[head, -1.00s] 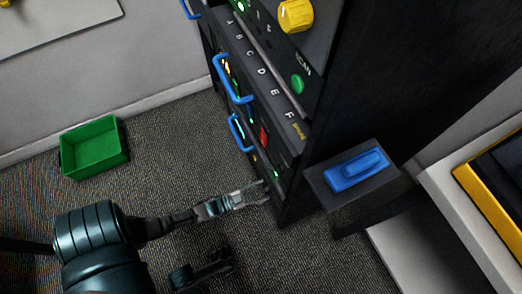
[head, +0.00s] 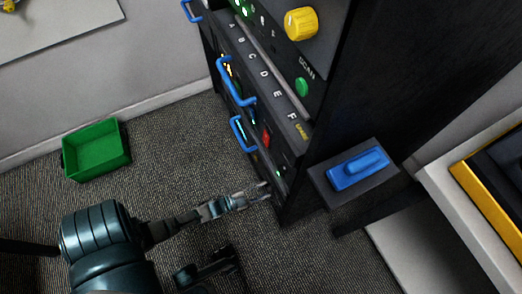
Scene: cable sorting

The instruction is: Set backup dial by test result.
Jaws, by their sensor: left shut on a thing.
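The dark equipment rack (head: 340,110) stands right of centre, with a yellow dial (head: 301,23) and a green button (head: 302,87) on its upper panel. Letters A to F (head: 265,72) run along a strip below. Lower down are a red part (head: 267,138) and a small green light (head: 278,172). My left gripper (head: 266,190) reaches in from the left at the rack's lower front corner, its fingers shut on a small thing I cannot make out. The contact there is partly hidden.
Blue handles (head: 237,97) stick out from the rack front. A blue part (head: 358,168) sits on a dark ledge (head: 320,183) at right. A green bin (head: 97,150) is on the carpet at left. A yellow-edged unit (head: 482,200) is far right. Carpet between bin and rack is clear.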

